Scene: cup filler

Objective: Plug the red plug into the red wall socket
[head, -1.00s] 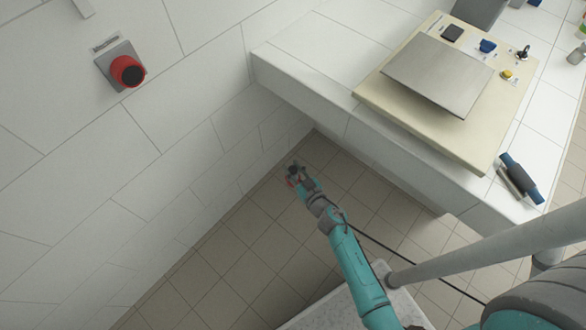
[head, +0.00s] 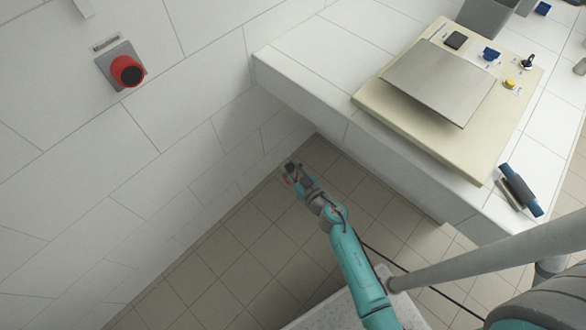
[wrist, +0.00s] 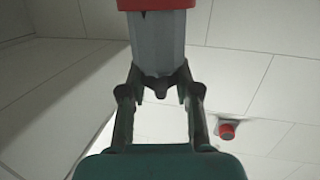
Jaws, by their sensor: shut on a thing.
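The red wall socket (head: 127,71) is on the tiled wall at the upper left of the head view, on a grey plate with a dark round face. It also shows small at the lower right of the wrist view (wrist: 227,131). My gripper (head: 291,172) is low over the floor, right of and well below the socket, apart from it. In the wrist view my gripper (wrist: 159,88) is shut on the grey body of the red plug (wrist: 158,43), whose red part is cut off by the top edge. The plug's front end is out of view.
A white tiled counter (head: 300,75) juts out at the right with a beige board (head: 385,98) bearing a metal plate (head: 440,80) and small controls. A blue-grey cylindrical thing (head: 521,190) lies near its front edge. The wall around the socket is clear.

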